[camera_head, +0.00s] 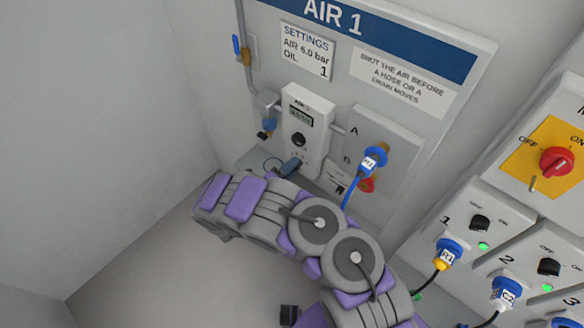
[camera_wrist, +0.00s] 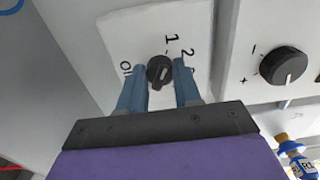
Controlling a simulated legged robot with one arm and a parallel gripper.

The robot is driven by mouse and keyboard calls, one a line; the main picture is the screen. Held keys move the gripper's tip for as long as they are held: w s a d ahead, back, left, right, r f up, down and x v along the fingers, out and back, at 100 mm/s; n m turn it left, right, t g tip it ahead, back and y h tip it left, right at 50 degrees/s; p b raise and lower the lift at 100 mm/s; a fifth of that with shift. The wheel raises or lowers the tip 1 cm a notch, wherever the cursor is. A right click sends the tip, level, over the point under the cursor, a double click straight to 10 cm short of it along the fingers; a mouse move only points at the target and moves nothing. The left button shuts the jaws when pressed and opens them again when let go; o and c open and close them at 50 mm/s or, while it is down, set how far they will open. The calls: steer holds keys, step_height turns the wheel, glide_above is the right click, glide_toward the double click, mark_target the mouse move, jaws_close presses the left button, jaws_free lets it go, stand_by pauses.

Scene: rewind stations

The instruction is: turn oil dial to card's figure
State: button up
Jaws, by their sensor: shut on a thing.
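The settings card (camera_head: 307,50) on the AIR 1 panel reads AIR 6.0 bar and OIL 1. In the wrist view, the oil dial is a small dark knob (camera_wrist: 160,72) on a white plate (camera_wrist: 115,35). Figures 1 and 2 show around it, and lettering at its left is partly hidden. A pale line marks the knob, but I cannot tell which end points. My gripper (camera_wrist: 161,82) has its blue fingers shut on the knob, one on each side. In the head view my gripper (camera_head: 290,167) is low on the panel, and the dial is hidden there.
A black knob marked minus and plus (camera_wrist: 284,66) sits right of the oil dial. It is on the white air unit (camera_head: 306,112) in the head view. A blue hose plug (camera_head: 372,160) is to the right. Switch boxes with plugs (camera_head: 448,254) stand further right.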

steer(key=shift+a, duration=0.15)
steer(key=o, duration=0.6)
steer(key=shift+f, duration=0.1)
steer(key=o, duration=0.4)
steer(key=shift+w+a, duration=0.1)
steer(key=shift+a, duration=0.1)
steer(key=shift+o, duration=0.2)
steer(key=shift+d, duration=0.1)
steer(key=shift+d, duration=0.1)
steer(key=p+v, duration=0.3)
steer(key=v, duration=1.4)
steer(key=shift+a, duration=0.3)
steer(key=shift+f, duration=0.15)
